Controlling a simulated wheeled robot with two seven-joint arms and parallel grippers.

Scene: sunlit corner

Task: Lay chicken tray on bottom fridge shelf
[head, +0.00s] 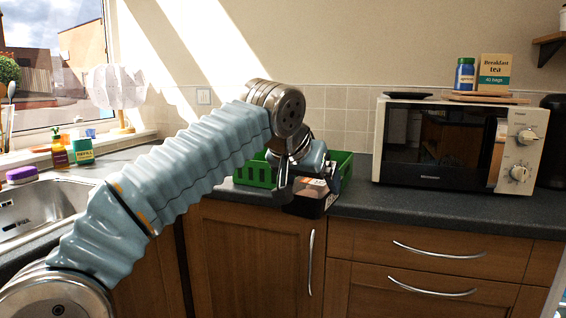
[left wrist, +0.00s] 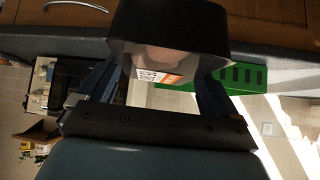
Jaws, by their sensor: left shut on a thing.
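The chicken tray (head: 312,196) is a black tray with a clear top and a white and orange label. My left gripper (head: 308,184) is shut on it and holds it at the worktop's front edge, in front of the green crate. In the left wrist view the tray (left wrist: 172,38) fills the top middle, between the fingers of my left gripper (left wrist: 155,92). Its label faces the camera. Part of the tray is hidden by the gripper in the head view. My right gripper is not in view. No fridge or fridge shelf shows in either view.
A green crate (head: 254,174) stands on the dark worktop (head: 425,208) behind my left gripper. A microwave (head: 455,144) stands to the right, with a sink (head: 40,208) at the left. Wooden cupboards (head: 252,250) and drawers are below. The worktop before the microwave is clear.

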